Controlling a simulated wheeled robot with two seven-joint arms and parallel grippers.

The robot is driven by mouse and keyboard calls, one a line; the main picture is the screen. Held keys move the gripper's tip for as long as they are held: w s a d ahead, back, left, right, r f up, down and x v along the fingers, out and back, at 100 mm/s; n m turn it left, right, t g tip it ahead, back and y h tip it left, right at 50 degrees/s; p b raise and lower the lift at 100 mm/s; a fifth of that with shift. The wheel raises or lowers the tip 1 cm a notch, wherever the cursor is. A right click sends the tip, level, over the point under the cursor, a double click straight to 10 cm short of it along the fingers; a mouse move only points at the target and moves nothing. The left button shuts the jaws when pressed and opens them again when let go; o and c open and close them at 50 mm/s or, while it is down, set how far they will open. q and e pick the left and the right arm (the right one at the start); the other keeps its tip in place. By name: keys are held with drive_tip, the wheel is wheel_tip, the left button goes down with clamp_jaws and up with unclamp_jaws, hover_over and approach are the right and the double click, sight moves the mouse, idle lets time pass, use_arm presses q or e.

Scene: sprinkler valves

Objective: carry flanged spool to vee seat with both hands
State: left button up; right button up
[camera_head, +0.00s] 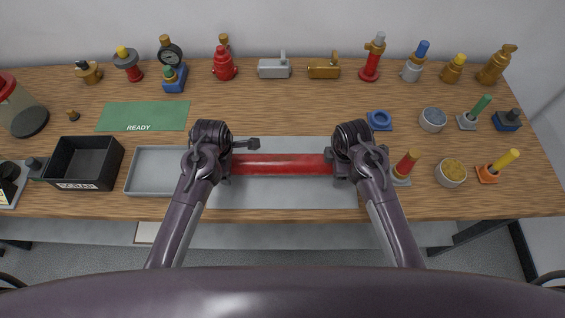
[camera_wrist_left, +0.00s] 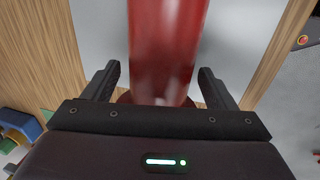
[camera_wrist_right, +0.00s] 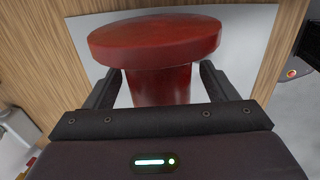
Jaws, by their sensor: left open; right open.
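The flanged spool (camera_head: 282,164) is red and lies level, left to right, over the grey mat or tray at the front of the table. My left gripper (camera_head: 229,165) is open at its left part; in the left wrist view the spool's shaft (camera_wrist_left: 165,45) runs between the fingers. My right gripper (camera_head: 338,165) is open at its right part; in the right wrist view the shaft (camera_wrist_right: 160,86) is between the fingers and a round flange (camera_wrist_right: 155,40) shows beyond them. In the head view, the grippers hide the flanges. I cannot make out a vee seat.
A dark bin (camera_head: 85,162) stands left of the grey tray (camera_head: 160,151). A green READY mat (camera_head: 145,116) lies behind. Several valves and fittings line the back edge. An upright red-and-brass piece (camera_head: 406,163) stands close right of my right gripper. The table middle is clear.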

use_arm(q)
drive_tip(key=shift+w+f, duration=0.1)
drive_tip(key=shift+f, duration=0.1)
use_arm(e)
drive_tip(key=shift+w+f, duration=0.1)
drive_tip(key=shift+f, duration=0.1)
use_arm(q)
drive_tip(key=shift+c, duration=1.3)
use_arm(e)
drive_tip(key=shift+c, duration=1.3)
use_arm(q)
clamp_jaws()
use_arm(e)
clamp_jaws()
use_arm(q)
drive_tip(key=shift+w+r, duration=0.15)
drive_tip(key=shift+r, duration=0.1)
use_arm(e)
drive_tip(key=shift+w+r, duration=0.1)
drive_tip(key=shift+r, duration=0.15)
